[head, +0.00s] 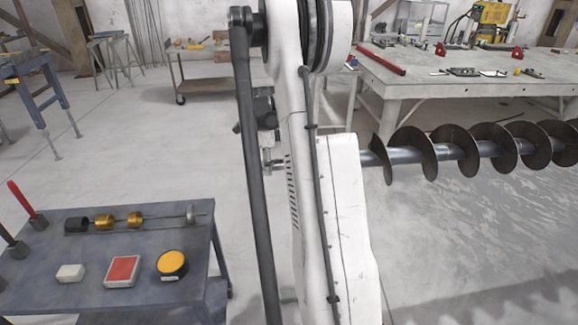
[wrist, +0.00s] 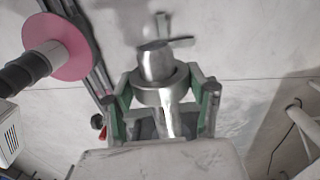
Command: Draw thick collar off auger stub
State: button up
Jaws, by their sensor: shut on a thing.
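The thick collar (wrist: 150,96) is a bright metal ring in the middle of the wrist view. My gripper (wrist: 161,102) has its green-padded fingers shut on it, one on each side. A metal cylinder (wrist: 155,63), which looks like the stub, shows just beyond the collar's opening; I cannot tell how far it sits inside. A narrower metal shaft (wrist: 172,122) shows on the near side, between the fingers. In the head view the auger (head: 450,152), with dark spiral flights on a grey shaft, runs right from behind my arm. My arm hides its left end.
A pink disc (wrist: 67,58) on a dark shaft is left of the gripper in the wrist view. A blue-grey table (head: 190,285) at lower left bears a rod with brass pieces (head: 103,221), a red box (head: 122,270) and a yellow-topped disc (head: 171,263). A workbench (head: 480,82) stands behind the auger.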

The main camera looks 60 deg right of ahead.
jog(key=w+a, duration=0.5)
jog(key=shift+w+b, duration=0.25)
jog(key=shift+b, duration=0.2)
dwell(1.0)
